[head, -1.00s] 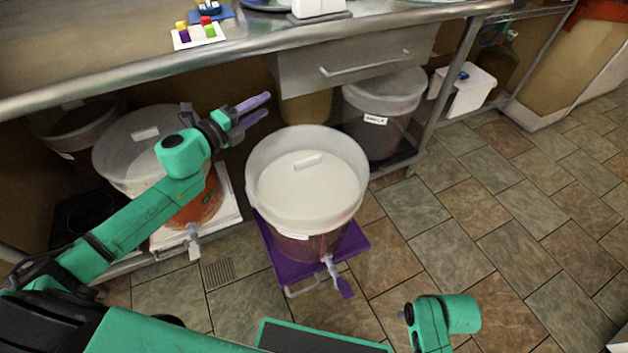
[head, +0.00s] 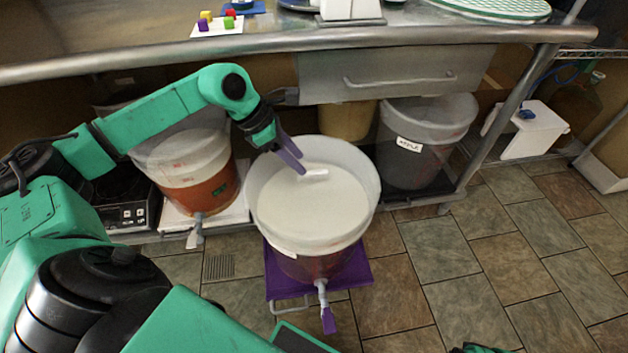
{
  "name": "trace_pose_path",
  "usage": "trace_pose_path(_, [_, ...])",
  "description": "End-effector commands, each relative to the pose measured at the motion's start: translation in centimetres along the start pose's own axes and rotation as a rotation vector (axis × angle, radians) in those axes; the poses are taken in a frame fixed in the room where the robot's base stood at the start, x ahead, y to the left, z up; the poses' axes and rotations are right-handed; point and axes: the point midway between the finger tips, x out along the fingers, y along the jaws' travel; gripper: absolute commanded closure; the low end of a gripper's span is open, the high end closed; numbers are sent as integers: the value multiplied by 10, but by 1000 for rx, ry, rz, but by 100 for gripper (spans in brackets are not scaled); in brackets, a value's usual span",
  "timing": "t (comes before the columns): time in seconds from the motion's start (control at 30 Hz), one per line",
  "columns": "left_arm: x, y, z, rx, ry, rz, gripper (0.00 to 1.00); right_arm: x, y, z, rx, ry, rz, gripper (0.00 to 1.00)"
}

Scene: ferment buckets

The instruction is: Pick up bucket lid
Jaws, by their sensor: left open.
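The bucket lid (head: 322,214) is a pale round disc with a small white raised handle (head: 313,174) towards its far side. It sits down inside the rim of a translucent bucket (head: 312,265), which stands on a purple stand (head: 353,270) with a tap at the front. My left gripper (head: 291,163) reaches in over the bucket's far left rim, its purple fingers pointing down at the handle. The jaws are open and the fingertips are just left of the handle; I cannot tell whether they touch it.
A steel counter (head: 370,38) with a drawer (head: 395,76) overhangs behind the bucket. Left of it is a bucket of orange-brown liquid (head: 197,190); at the right under the counter is a labelled grey bucket (head: 425,150). The tiled floor (head: 480,255) at the right is clear.

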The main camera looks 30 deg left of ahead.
Motion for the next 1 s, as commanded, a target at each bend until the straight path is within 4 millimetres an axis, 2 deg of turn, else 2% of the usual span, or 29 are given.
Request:
trace_pose_path(0.3, [53,0,3,-1,-4,-1,51,-17,-2,1,-5,5,-6,50])
trace_pose_path(0.53, [56,0,2,-1,-2,1,51,-20,-3,1,-6,4,-7,50])
trace_pose_path(0.57, [56,0,2,-1,-2,1,59,-20,-3,1,-6,4,-7,50])
trace_pose_path(0.6, [56,0,2,-1,-2,1,74,-20,-3,1,-6,4,-7,50])
trace_pose_path(0.67, [56,0,2,-1,-2,0,97,-19,-3,1,-6,4,-7,50])
trace_pose_path(0.7, [56,0,2,-1,-2,0,100,-19,-3,1,-6,4,-7,50])
trace_pose_path(1.0, [56,0,2,-1,-2,0,100,-19,-2,1,-5,3,-7,50])
